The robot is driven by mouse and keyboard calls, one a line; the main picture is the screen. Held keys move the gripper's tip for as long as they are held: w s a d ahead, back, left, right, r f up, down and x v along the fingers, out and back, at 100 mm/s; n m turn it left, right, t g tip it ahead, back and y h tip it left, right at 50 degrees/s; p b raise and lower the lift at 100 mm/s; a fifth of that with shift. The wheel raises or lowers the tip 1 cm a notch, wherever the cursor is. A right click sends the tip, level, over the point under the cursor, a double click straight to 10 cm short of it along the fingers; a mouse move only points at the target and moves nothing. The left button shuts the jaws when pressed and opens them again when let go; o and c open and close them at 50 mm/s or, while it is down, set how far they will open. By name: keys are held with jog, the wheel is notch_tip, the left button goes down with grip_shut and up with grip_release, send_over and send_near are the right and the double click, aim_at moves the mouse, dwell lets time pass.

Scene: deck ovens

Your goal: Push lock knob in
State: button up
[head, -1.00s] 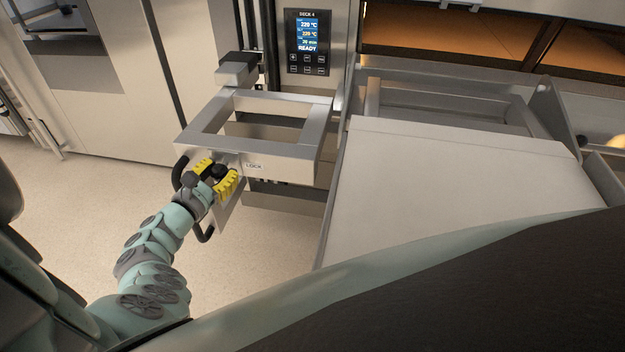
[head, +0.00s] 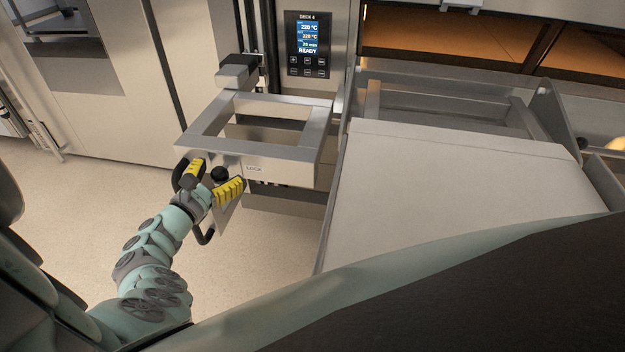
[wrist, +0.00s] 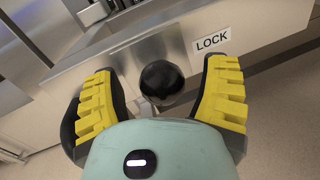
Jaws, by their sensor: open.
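The lock knob (head: 219,174) is a round black ball on the front face of a steel frame, just left of a LOCK label (head: 255,169). In the wrist view the knob (wrist: 162,82) sits between the two yellow-padded fingers, with space on both sides. My gripper (head: 213,183) is open and around the knob, not closed on it. The LOCK label (wrist: 212,41) is right of the knob in the wrist view. How far the knob stands out from the plate is hard to tell.
A black curved handle (head: 204,236) is beside and below the gripper. The steel frame (head: 288,150) extends above. A large pale loader surface (head: 440,190) lies right. Open floor (head: 80,200) is on the left.

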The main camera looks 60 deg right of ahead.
jog(key=s+a, duration=0.2)
jog(key=a, duration=0.9)
jog(key=shift+a, duration=0.2)
